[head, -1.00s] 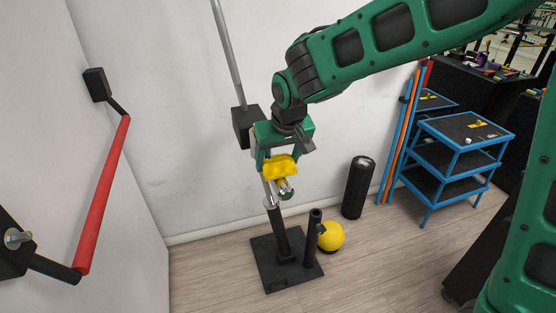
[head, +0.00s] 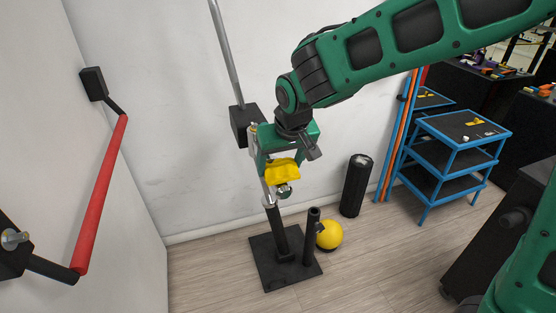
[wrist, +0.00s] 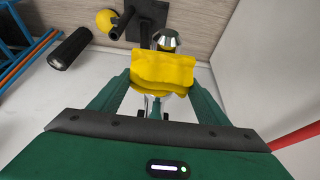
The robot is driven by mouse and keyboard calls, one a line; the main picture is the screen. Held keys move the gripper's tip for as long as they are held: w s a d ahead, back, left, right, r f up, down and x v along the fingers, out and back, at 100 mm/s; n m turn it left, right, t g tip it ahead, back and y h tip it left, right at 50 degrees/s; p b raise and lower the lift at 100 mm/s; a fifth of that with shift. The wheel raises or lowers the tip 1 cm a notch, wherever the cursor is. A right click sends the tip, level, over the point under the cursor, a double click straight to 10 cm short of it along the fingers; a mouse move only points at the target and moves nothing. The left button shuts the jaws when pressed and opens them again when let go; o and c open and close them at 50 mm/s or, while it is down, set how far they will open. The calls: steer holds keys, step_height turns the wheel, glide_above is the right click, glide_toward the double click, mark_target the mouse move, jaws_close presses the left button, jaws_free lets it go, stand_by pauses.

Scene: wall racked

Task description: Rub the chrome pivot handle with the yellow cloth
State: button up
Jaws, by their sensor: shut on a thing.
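The yellow cloth (head: 283,172) is held between the fingers of my gripper (head: 278,165), above the black floor stand. In the wrist view the cloth (wrist: 163,68) spans the gap between the fingertips of my gripper (wrist: 165,82). The chrome pivot handle (head: 284,190) shows its rounded end just below the cloth; in the wrist view the chrome end (wrist: 167,40) sticks out past the cloth's far edge. The cloth lies over the handle and seems to touch it, but the contact is hidden. More chrome shows behind the cloth.
The black stand (head: 261,272) has two upright tubes. A red bar (head: 102,195) juts from the left wall. A blue trolley (head: 455,150) stands right. The wall is close behind.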

steer(key=shift+s+f, duration=0.1)
steer(key=shift+f, duration=0.05)
stand_by(0.4)
steer(key=shift+w+a, duration=0.25)
steer(key=shift+w, duration=0.55)
steer(key=shift+w+a, duration=0.25)
steer(key=shift+w, duration=0.5)
steer(key=shift+w+r, duration=0.2)
steer(key=shift+r, duration=0.05)
steer(key=shift+s, duration=0.1)
steer(key=shift+s+d, duration=0.25)
steer(key=shift+s, duration=0.4)
steer(key=shift+s+d+f, duration=0.1)
steer(key=shift+s+d, duration=0.15)
steer(key=shift+s, duration=0.75)
